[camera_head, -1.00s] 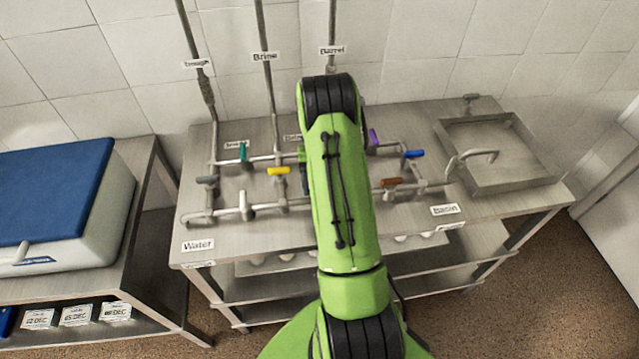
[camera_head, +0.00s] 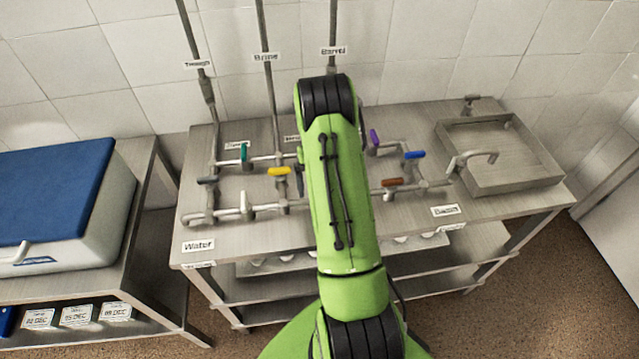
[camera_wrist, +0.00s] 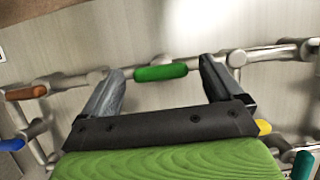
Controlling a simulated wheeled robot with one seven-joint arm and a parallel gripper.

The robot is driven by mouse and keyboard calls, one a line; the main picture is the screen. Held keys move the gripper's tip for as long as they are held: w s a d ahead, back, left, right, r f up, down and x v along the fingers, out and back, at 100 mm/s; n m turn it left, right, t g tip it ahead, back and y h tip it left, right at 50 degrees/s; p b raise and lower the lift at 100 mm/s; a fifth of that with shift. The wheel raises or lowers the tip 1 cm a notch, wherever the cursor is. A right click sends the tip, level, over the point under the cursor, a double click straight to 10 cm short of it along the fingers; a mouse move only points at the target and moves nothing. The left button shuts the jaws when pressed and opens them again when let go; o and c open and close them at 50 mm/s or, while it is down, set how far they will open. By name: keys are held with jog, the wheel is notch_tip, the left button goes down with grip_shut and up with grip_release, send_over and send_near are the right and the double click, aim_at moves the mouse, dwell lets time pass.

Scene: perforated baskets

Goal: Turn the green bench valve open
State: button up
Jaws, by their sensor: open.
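The green valve handle (camera_wrist: 160,72) shows in the wrist view as a short green bar lying nearly level across a grey pipe. My gripper (camera_wrist: 161,66) is open, with one finger on each side of the handle's ends in that view. Nothing is held. I cannot tell whether the fingertips are level with the handle or still above it; no clear contact shows. In the head view my green arm covers this handle and the gripper.
Other handles sit close by on the pipework: yellow (camera_head: 279,171), teal (camera_head: 244,152), brown (camera_head: 392,182), blue (camera_head: 413,155) and purple (camera_head: 374,137). A metal basin (camera_head: 500,183) stands at the bench's right. The bench front (camera_head: 270,232) is clear.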

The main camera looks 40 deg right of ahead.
jog(key=shift+r, duration=0.1)
jog(key=p+v, duration=0.2)
jog(key=v, duration=1.3)
jog(key=shift+w+r, duration=0.25)
jog(key=s+a+r+n+t+h, duration=0.1)
jog(key=s+a+r+n+t, duration=0.15)
jog(key=a+r, duration=0.6)
jog(key=s+a+r+n+t+h, duration=0.1)
jog(key=s+a+r+t, duration=0.15)
jog(key=a+r, duration=0.55)
jog(key=s+a+f+n+t, duration=0.1)
jog(key=s+a+f+t, duration=0.1)
jog(key=s+a, duration=0.3)
jog(key=s+a+f+n+t, duration=0.2)
jog(key=s+a, duration=0.3)
jog(key=s, duration=0.6)
jog(key=shift+s+f, duration=0.25)
jog(key=shift+s, duration=0.05)
